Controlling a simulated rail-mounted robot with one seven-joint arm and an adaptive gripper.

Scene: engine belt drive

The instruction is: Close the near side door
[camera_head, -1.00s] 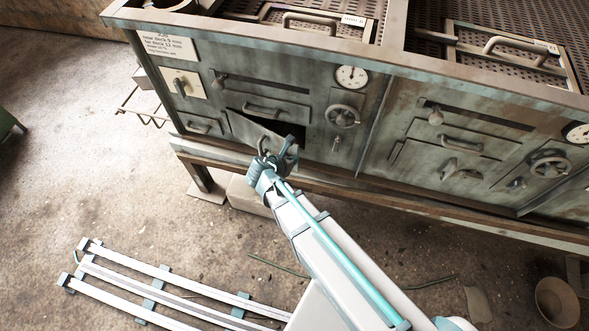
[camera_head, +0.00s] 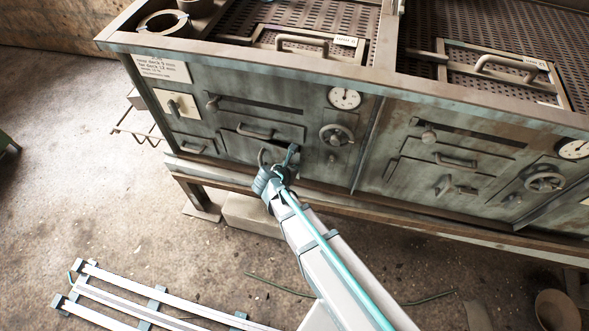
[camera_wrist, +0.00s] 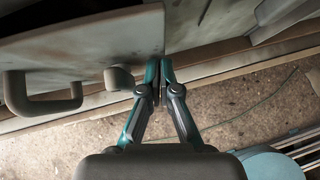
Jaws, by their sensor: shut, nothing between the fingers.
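The near side door (camera_head: 240,147) is the lower flat metal panel on the left half of the cabinet front. My gripper (camera_head: 291,153) is at the door's right end. In the wrist view my gripper (camera_wrist: 160,75) is shut and empty, its tips at the door's edge; contact is unclear.
Right of the door are a handwheel (camera_head: 336,134) and a gauge (camera_head: 344,98). Another panel with a handle (camera_head: 256,132) sits just above. A ledge (camera_head: 330,201) runs below the front. Open concrete floor (camera_head: 90,200) lies in front.

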